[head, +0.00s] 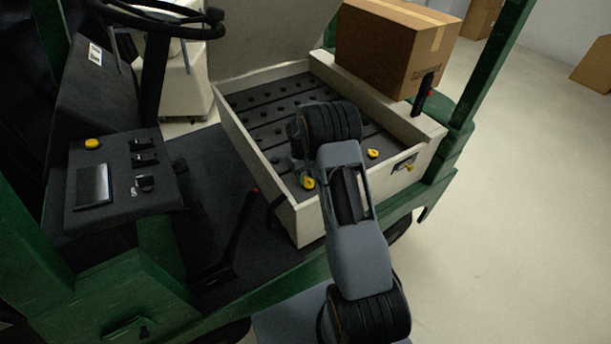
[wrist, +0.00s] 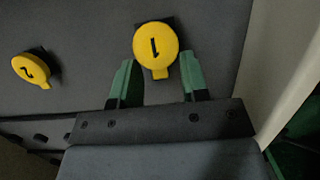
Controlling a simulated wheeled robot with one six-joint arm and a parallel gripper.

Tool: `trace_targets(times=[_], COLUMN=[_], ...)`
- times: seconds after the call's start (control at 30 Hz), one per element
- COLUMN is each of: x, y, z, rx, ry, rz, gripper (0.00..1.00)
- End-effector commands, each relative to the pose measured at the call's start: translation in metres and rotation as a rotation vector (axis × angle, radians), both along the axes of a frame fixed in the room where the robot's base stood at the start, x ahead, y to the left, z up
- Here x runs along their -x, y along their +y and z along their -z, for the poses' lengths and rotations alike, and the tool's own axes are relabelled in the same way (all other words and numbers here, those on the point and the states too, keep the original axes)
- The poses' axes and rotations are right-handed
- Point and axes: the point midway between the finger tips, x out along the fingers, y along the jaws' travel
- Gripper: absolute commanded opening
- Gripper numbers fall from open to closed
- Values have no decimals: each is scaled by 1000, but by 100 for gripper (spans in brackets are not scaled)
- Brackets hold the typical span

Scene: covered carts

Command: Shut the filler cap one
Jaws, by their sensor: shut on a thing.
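Filler cap one (wrist: 156,45) is a yellow round cap marked 1, with a small tab, in the upper middle of the wrist view. The green fingertips of my gripper (wrist: 157,66) are on either side of it, shut on it. A dark piece shows behind its upper edge. In the head view, a yellow cap (head: 308,183) lies by the near left corner of the open battery box, beside my gripper (head: 299,164), whose fingers are mostly hidden by my wrist. I cannot tell how far the cap is turned.
A second yellow cap (wrist: 31,69), marked 2, is to the left in the wrist view; it also shows in the head view (head: 373,153). Pale box walls (head: 256,170) surround the dark top. A cardboard box (head: 392,46) stands behind, and a steering wheel (head: 160,20) is at left.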

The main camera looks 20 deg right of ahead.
Motion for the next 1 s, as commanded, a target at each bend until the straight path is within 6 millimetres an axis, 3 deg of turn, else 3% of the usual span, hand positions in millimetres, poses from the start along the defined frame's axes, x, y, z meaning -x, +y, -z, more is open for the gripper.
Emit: trace_targets(times=[0.43, 0.47, 0.7, 1.0], x=[-1, -1, -1, -2], y=[0, 0, 0, 0], z=[3, 3, 2, 0], rx=[8, 8, 7, 8], ry=[54, 54, 54, 52], rz=[2, 2, 1, 0], gripper=[17, 44, 67, 67])
